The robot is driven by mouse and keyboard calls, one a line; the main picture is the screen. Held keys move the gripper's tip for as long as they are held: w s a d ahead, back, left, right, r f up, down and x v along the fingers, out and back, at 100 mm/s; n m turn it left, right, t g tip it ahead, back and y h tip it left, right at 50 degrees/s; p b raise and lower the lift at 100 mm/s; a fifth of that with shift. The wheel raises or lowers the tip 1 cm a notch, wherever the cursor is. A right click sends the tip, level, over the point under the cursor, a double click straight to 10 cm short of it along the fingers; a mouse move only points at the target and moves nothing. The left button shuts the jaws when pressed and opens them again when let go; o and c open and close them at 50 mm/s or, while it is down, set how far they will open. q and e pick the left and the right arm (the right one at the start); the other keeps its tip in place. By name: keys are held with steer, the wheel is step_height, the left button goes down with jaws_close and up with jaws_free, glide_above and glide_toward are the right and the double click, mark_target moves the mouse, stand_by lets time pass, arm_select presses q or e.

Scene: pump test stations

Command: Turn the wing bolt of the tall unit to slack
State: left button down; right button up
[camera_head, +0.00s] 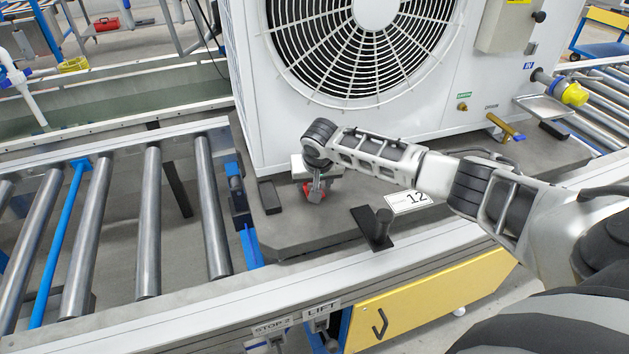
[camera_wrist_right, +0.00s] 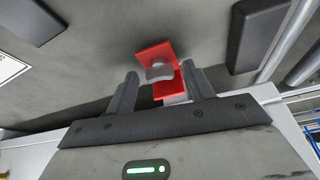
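The tall unit is a white fan cabinet (camera_head: 245,60) standing on a dark grey pallet (camera_head: 300,235). A red clamp piece (camera_head: 315,193) sits low at its front left corner, mostly covered by my right gripper (camera_head: 314,180). In the right wrist view, the red clamp piece (camera_wrist_right: 155,52) carries a small grey wing bolt (camera_wrist_right: 159,71). My right gripper (camera_wrist_right: 161,80) is open, with one fingertip on each side of the bolt and visible gaps to both. The bolt's exact turn angle is hard to tell. My left gripper is not in view.
A dark block (camera_head: 269,197) and a black post on a plate (camera_head: 377,228) stand on the pallet near the clamp. A card marked 12 (camera_head: 408,202) lies to the right. Roller conveyors (camera_head: 150,220) flank the pallet. Brass fittings (camera_head: 505,127) project from the cabinet's right side.

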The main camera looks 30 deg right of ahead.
steer(key=shift+r, duration=0.1)
steer(key=p+v, duration=0.2)
steer(key=v, duration=1.3)
steer(key=shift+s+r+p, duration=0.25)
steer(key=shift+r+p, duration=0.05)
steer(key=shift+r, duration=0.05)
steer(key=shift+a+f, duration=0.1)
steer(key=shift+a, duration=0.05)
steer(key=s+a+f+n+y, duration=0.1)
steer(key=a+f, duration=0.2)
steer(key=s+a+f+n+t+y, duration=0.1)
steer(key=a+f, duration=0.2)
steer(key=a, duration=0.1)
steer(key=s+a+f+n+y, duration=0.1)
steer(key=s+a+f+n, duration=0.1)
steer(key=a+f, duration=0.1)
steer(key=shift+a+f, duration=0.3)
steer(key=shift+a, duration=0.3)
steer(key=s+a+f+n+t+y, duration=0.2)
steer(key=s+a+f+t+y, duration=0.25)
steer(key=s+a, duration=0.5)
steer(key=s+d+n+t+h, duration=0.1)
steer(key=s+d+h, duration=0.1)
steer(key=s, duration=0.5)
steer(key=shift+d+f, duration=0.2)
steer(key=shift+d, duration=0.05)
